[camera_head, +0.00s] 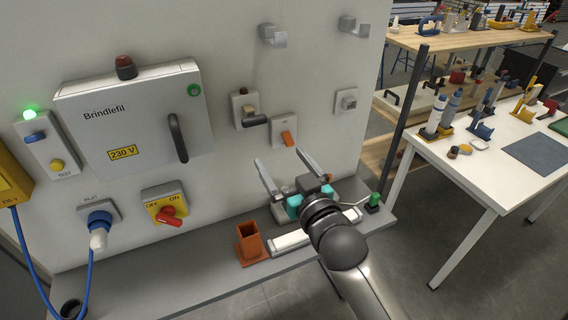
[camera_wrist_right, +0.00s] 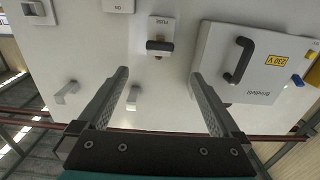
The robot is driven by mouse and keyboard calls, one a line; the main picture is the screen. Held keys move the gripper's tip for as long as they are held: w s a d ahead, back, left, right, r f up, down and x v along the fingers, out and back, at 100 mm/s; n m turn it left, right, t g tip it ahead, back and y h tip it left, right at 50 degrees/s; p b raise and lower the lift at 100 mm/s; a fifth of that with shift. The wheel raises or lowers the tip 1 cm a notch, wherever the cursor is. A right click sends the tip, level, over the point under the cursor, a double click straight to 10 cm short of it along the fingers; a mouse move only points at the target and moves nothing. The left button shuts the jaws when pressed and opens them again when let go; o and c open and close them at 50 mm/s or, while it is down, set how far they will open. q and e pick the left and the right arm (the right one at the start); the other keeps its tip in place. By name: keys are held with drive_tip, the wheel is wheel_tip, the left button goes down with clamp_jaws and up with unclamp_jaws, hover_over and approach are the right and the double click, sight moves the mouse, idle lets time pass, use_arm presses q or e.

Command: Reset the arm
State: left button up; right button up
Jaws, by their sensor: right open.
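My right gripper (camera_head: 277,156) is open and empty in front of the white panel (camera_head: 225,45), above its grey ledge (camera_head: 190,262). Its two long fingers stand apart, pointing up toward the panel. In the wrist view the open fingers (camera_wrist_right: 160,73) frame the panel, with a dark-handled fuse switch (camera_wrist_right: 160,46) above the gap between them. Nothing is between the fingers. My right arm comes in from the bottom of the head view and hides part of the ledge. My left gripper does not show in either view.
The grey Brindlefil box (camera_head: 130,115) has its door closed, with a dark handle. A red-handled rotary switch (camera_head: 167,210) and a blue inlet plug (camera_head: 98,225) are below. An orange holder (camera_head: 250,242) stands on the ledge. A white table (camera_head: 480,165) with tools stands right.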

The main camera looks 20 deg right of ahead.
drive_tip(key=shift+s, duration=0.1)
idle(0.4)
drive_tip(key=s+f+g+b, duration=0.2)
drive_tip(key=f+g+b, duration=0.15)
drive_tip(key=f, duration=1.25)
drive_tip(key=s+f+g+b, duration=0.3)
drive_tip(key=f+b, duration=0.1)
drive_tip(key=f, duration=1.3)
drive_tip(key=s+f+n+g+b, duration=0.1)
drive_tip(key=s+f+g+b, duration=0.15)
drive_tip(key=s+f, duration=0.65)
drive_tip(key=s+f+g+b, duration=0.2)
drive_tip(key=s+f+b, duration=0.15)
drive_tip(key=f, duration=0.95)
drive_tip(key=s+f+g+b, duration=0.2)
drive_tip(key=s+f, duration=0.6)
drive_tip(key=s, duration=0.4)
drive_tip(key=s+f+n+g+b, duration=0.1)
drive_tip(key=s+f+g+b, duration=0.2)
drive_tip(key=s+f, duration=0.5)
drive_tip(key=s+g, duration=0.1)
drive_tip(key=s, duration=0.3)
drive_tip(key=shift+s+d+h, duration=0.25)
drive_tip(key=shift+s+h, duration=0.05)
drive_tip(key=shift+s, duration=0.05)
